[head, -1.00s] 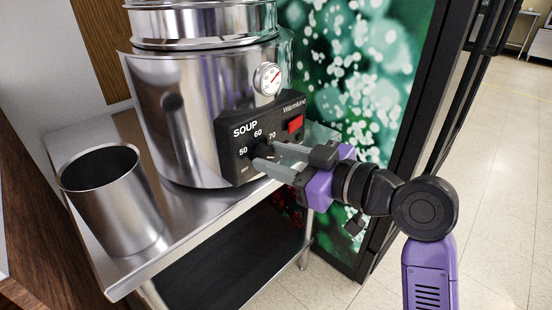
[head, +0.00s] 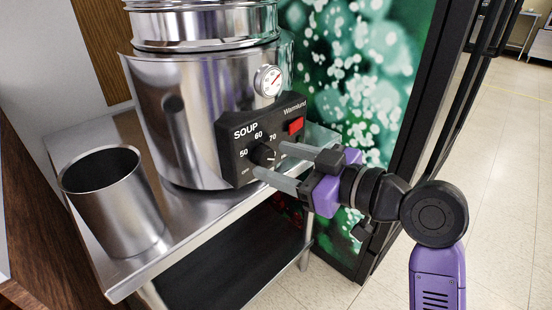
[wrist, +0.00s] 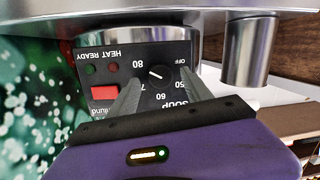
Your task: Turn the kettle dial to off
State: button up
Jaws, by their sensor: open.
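The steel soup kettle (head: 185,110) stands on a metal stand with a black control panel (head: 236,160) on its front. Its round black dial (head: 262,154) has a white mark; the dial also shows upside down in the wrist view (wrist: 161,76). There the mark points toward 80, away from the OFF label (wrist: 181,61). My gripper (head: 270,160) is open and empty in front of the panel. In the wrist view its fingers (wrist: 161,84) lie on either side of the dial. The fingers appear short of the dial, not gripping it.
A steel cylindrical container (head: 115,205) stands on the stand (head: 195,225) left of the panel. A red switch (head: 295,125) and a round gauge (head: 268,80) are above the dial. A green-patterned dark cabinet (head: 350,80) is close behind my arm. Open floor lies at right.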

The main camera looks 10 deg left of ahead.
jog(key=p+v, duration=0.1)
jog(key=v, duration=0.5)
jog(key=shift+s+d, duration=0.2)
jog(key=shift+d, duration=0.05)
jog(key=shift+r, duration=0.15)
jog(key=w+d+r+m+t+h, duration=0.2)
jog(key=w+d+r+m+t, duration=0.15)
jog(key=d+m+t, duration=0.3)
jog(key=s+d+f+m+t+h, duration=0.4)
jog(key=s+d+f+m+h, duration=0.4)
jog(key=f, duration=0.3)
jog(key=s+d+f+g+h, duration=0.15)
jog(key=s+f, duration=0.25)
jog(key=s, duration=0.7)
jog(key=s+d+f+n+g+h, duration=0.15)
jog(key=s+f, duration=0.35)
jog(key=s, duration=0.5)
jog(key=s+d+f+g+h, duration=0.15)
jog(key=s+f, duration=0.25)
jog(key=s, duration=0.7)
notch_tip(320, 180, up, 27)
jog(key=p, duration=2.7)
jog(key=shift+w+a+y, duration=0.2)
jog(key=shift+a+y, duration=0.15)
jog(key=shift+y, duration=0.1)
